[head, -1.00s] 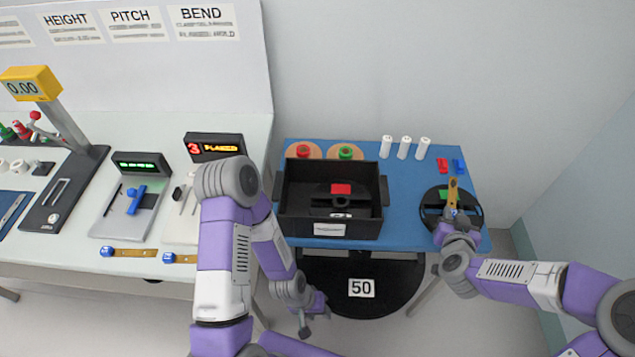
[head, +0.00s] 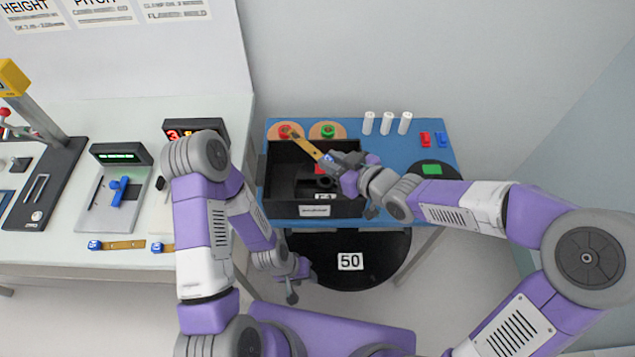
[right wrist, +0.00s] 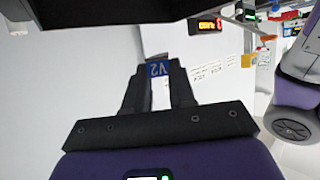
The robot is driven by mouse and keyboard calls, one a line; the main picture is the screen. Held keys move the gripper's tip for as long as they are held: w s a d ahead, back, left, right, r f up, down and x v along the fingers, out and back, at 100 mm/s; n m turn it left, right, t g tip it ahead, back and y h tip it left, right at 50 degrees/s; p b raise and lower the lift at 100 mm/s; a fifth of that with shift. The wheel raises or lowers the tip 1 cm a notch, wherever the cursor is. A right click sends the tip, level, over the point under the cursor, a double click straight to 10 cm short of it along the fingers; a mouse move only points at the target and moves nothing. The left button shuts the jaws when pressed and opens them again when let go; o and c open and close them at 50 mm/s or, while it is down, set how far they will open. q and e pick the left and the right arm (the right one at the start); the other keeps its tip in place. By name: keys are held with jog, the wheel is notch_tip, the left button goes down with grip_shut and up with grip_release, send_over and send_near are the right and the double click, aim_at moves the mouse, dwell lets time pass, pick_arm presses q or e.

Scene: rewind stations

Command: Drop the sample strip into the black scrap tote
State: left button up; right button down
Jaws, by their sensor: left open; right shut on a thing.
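The sample strip (head: 308,149) is a brown-gold bar held over the black scrap tote (head: 343,208). My right gripper (head: 336,163) is shut on its blue end, which reads V2 in the right wrist view (right wrist: 158,69). The strip points up and left, its free end near the tote's back wall. The tote is an open black box with a white label on its front; dark items and a red patch show inside, partly hidden by my right arm. My left gripper (head: 291,287) is open and empty, low in front of the blue table.
The tote stands on a blue table (head: 400,160) with red and green spools on round discs (head: 328,131) behind it and several white rolls (head: 387,123) at the back. A black disc (head: 432,170) lies right. A pale bench (head: 60,262) with gauges and other strips stands left.

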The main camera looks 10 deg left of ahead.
notch_tip(320, 180, down, 6)
jog(key=b, duration=0.5)
jog(key=c, duration=0.9)
grip_release()
jog(key=shift+o, duration=0.2)
jog(key=p+v, duration=0.3)
jog(key=v, duration=0.3)
jog(key=shift+s+d+r, duration=0.2)
jog(key=shift+s+d, duration=0.3)
jog(key=shift+d, duration=0.05)
